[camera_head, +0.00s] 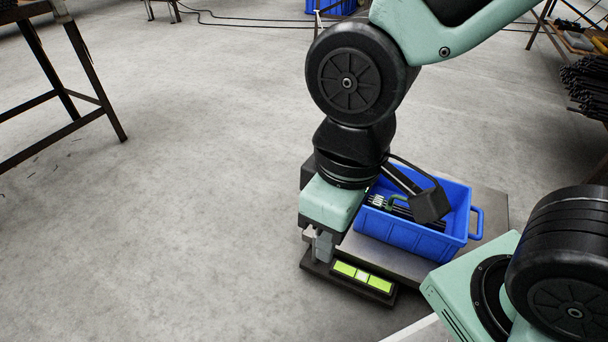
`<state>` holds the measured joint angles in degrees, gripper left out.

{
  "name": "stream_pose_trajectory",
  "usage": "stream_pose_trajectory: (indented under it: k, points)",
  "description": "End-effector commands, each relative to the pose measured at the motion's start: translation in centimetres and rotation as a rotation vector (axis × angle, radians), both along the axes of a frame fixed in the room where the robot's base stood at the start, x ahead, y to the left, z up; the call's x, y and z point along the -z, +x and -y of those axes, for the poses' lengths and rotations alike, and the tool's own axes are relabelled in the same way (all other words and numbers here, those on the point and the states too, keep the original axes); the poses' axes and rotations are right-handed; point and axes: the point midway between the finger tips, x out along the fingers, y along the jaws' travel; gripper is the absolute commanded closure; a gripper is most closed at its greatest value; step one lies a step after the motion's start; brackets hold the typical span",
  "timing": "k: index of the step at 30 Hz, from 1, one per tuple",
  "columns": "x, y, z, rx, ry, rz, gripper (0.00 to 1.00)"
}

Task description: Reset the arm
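My arm reaches in from the right edge and folds down at the middle of the head view. My gripper (322,246) hangs at its lower end, pointing down beside the left edge of a grey platform. The arm's links and housing hide most of its fingers, and I cannot tell whether they are open or shut. A blue crate (403,236) stands on the platform just right of my gripper. Dark rods (398,208) and a small pale green-grey piece lie inside it, partly hidden by a black bracket on my arm.
The grey platform (490,207) carries the crate. A dark bar with a yellow-green level (363,277) sits at its front left. A dark metal table frame (90,85) stands at the left. A rack of dark rods (585,85) is at the upper right. The concrete floor between is clear.

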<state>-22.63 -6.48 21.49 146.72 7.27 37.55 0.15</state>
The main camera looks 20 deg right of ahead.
Motion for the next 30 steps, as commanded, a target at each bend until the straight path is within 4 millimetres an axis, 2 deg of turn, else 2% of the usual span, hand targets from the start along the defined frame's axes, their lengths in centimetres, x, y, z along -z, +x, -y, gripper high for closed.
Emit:
stream_pose_trajectory:
  k: [5,8,30]
  points:
    - [-3.1,0.0,0.0,0.000,0.001,0.000,0.66]
    - [-5.8,0.0,0.0,0.000,0.001,0.000,0.66]
    - [-28.5,0.1,0.0,0.000,0.001,0.000,0.66]
